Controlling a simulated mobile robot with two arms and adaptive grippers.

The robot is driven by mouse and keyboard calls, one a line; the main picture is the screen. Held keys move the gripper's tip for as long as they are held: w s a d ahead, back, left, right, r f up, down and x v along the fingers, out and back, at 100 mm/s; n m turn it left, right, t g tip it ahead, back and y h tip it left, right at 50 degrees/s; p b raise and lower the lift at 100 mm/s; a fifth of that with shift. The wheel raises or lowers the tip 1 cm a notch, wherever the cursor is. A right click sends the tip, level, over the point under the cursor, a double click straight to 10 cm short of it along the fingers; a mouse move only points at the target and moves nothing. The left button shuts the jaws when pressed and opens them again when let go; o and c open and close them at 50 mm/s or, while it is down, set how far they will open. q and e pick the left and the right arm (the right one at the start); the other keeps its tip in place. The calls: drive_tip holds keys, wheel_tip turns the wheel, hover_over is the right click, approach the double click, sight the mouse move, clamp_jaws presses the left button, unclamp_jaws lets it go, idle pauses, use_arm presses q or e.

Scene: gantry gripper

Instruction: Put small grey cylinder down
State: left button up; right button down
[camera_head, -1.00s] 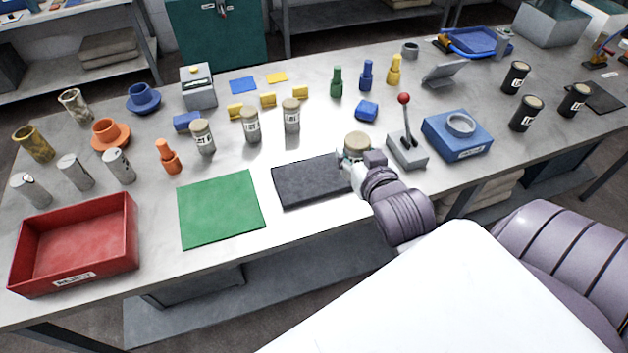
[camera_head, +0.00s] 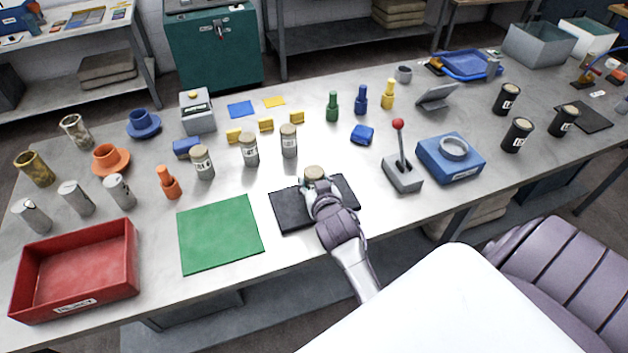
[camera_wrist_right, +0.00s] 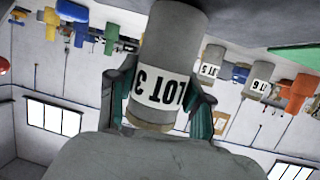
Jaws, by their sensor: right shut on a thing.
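My right gripper (camera_head: 317,187) is shut on a small grey cylinder (camera_head: 314,173) with a beige top. In the wrist view the cylinder (camera_wrist_right: 172,45) sits between the teal fingers, and its label reads LOT 3. In the head view it appears over the far part of the black mat (camera_head: 289,213). My gripper hides its lower part, so I cannot tell whether it touches the mat. Similar grey cylinders stand behind and to the left: one (camera_head: 202,163), a second (camera_head: 249,150) and a third (camera_head: 288,141). My left gripper is not in view.
A green mat (camera_head: 220,234) lies left of the black one, with a red tray (camera_head: 128,258) farther left. A grey joystick box (camera_head: 402,176) and a blue box with a ring (camera_head: 450,160) stand to the right. Bare table separates the joystick from the black mat.

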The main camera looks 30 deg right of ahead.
drive_tip(key=shift+f, duration=0.15)
drive_tip(key=shift+f, duration=0.2)
drive_tip(key=shift+c, duration=2.4)
unclamp_jaws()
